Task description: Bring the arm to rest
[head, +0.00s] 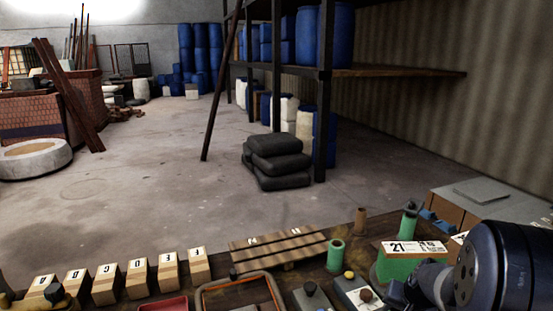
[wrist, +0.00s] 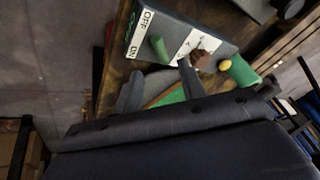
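My arm (head: 490,270) shows as dark rounded links at the lower right of the head view, over the bench. The gripper's fingertips cannot be made out there. In the wrist view my gripper (wrist: 160,85) has its two dark fingers spread apart, with nothing held between them. The fingers are close over the bench, near a grey switch box (wrist: 175,25) with an OFF/ON label, a green lever (wrist: 159,47) and a brown knob (wrist: 204,56). A green surface lies just behind the fingers, partly hidden by the gripper body.
Lettered wooden blocks (head: 137,281) stand in a row along the bench. A slatted wooden rack (head: 280,249), a green cylinder (head: 335,255) and a card marked 21 (head: 412,247) are to their right. Dark sacks (head: 276,160) lie on open floor beyond, beside shelves of blue barrels (head: 320,35).

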